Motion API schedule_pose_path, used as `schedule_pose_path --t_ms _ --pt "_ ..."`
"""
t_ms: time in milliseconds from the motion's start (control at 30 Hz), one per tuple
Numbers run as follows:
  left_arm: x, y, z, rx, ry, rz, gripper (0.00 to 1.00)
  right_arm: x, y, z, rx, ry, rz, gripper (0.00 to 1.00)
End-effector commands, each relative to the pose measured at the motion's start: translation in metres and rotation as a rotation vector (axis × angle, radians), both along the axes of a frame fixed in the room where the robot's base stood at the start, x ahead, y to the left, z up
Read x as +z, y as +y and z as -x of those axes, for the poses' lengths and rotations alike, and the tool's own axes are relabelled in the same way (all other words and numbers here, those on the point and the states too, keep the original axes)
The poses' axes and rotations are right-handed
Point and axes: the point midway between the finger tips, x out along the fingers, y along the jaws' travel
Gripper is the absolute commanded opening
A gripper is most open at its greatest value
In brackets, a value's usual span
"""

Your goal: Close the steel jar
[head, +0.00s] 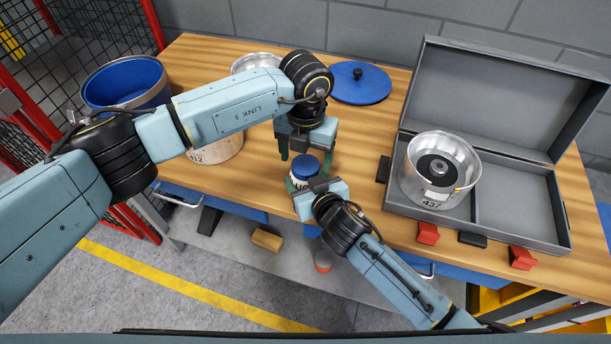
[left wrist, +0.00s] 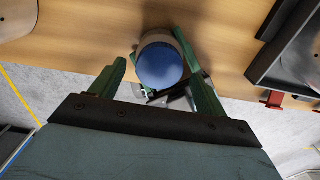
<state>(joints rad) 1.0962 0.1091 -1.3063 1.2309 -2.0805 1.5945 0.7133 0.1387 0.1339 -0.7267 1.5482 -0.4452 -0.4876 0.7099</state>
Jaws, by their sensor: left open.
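The small jar (head: 302,181), light-coloured with dark lettering, stands near the bench's front edge. A blue lid (head: 306,166) sits on its top; whether it is fastened, I cannot tell. My right gripper (head: 307,183) has its green fingers on either side of the jar and appears shut on it. My left gripper (head: 307,150) is open above the lid, its fingers pointing down and apart from it. In the left wrist view the blue lid (left wrist: 162,66) shows beyond and between the left fingers (left wrist: 158,85), with the jar mostly hidden beneath.
An open grey case (head: 522,205) at right holds a steel pot (head: 434,186) with a dark hub. A large blue lid (head: 360,84) lies at the back. A blue-lined bucket (head: 125,82) and other steel containers stand left, partly behind my left arm. Red fencing (head: 97,50) borders the left.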

Motion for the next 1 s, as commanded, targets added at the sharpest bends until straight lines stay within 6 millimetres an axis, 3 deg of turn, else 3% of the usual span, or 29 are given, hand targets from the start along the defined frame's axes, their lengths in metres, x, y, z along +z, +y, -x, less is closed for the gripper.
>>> schedule_pose_path --t_ms 200,567,1000 --pt "0.03 0.0 -0.001 0.001 -0.004 0.0 0.75 -0.001 0.0 0.0 -0.001 0.002 0.001 0.0" --pt "0.034 0.0 0.0 0.011 -0.001 0.0 0.72 -0.001 0.0 0.0 -0.001 0.002 0.001 0.0" --pt "0.066 0.0 0.0 0.394 -0.002 -0.003 0.72 -0.001 0.0 0.0 -0.001 0.002 0.001 0.0"
